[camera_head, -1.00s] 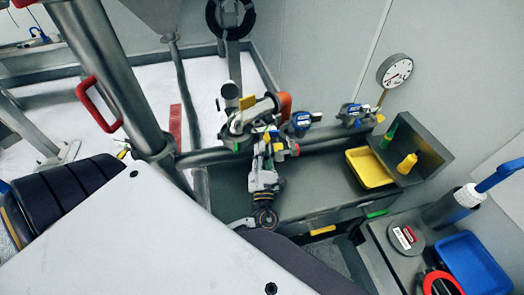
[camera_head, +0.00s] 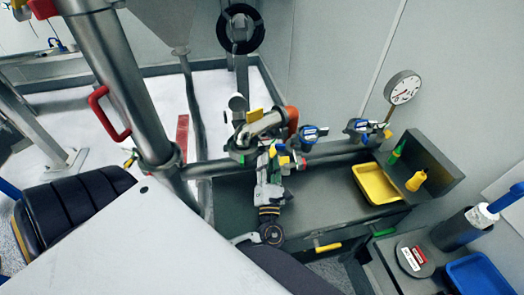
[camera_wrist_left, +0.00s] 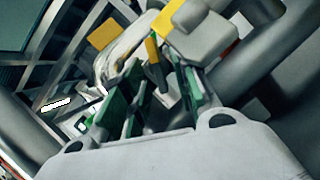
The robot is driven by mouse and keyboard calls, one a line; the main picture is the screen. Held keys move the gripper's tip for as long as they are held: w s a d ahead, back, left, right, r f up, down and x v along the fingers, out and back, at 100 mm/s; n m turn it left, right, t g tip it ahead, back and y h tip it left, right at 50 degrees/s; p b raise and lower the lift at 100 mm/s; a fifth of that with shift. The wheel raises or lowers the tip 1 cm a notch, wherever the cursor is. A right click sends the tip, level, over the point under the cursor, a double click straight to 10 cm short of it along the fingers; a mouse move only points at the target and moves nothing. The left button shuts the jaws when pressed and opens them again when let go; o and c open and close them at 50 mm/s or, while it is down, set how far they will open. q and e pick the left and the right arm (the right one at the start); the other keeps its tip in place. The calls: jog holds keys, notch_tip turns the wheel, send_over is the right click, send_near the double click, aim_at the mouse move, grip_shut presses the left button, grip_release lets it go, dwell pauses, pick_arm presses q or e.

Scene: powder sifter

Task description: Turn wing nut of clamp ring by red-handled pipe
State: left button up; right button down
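The thick steel pipe (camera_head: 108,70) with a red handle (camera_head: 103,112) slants down from the upper left. A clamp ring (camera_head: 172,160) sits around its lower end, with a small wing-nut-like part (camera_head: 130,158) at its left side, too small to make out fully. My left gripper (camera_head: 270,155) is to the right of the pipe, apart from the ring, in front of the horizontal pipe and its valves. In the left wrist view its green-padded fingers (camera_wrist_left: 155,95) are apart, with nothing clearly gripped. My right gripper does not show.
A yellow tray (camera_head: 378,184) stands on the dark bench at right. A gauge (camera_head: 402,87) hangs at the wall. A blue bin (camera_head: 478,275) is at lower right.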

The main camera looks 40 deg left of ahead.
pick_arm(q)
jog(key=shift+m, duration=0.3)
jog(key=shift+s+a+r+m+t+h+p, duration=0.15)
jog(key=shift+m+h+p, duration=0.2)
jog(key=shift+m+p, duration=0.25)
jog(key=shift+w+d+m+t+h+p, duration=0.15)
jog(key=shift+m+h+p, duration=0.25)
jog(key=shift+m, duration=0.2)
jog(key=shift+s+a+m+p, duration=0.1)
jog(key=shift+m+p, duration=0.25)
jog(key=shift+m, duration=0.05)
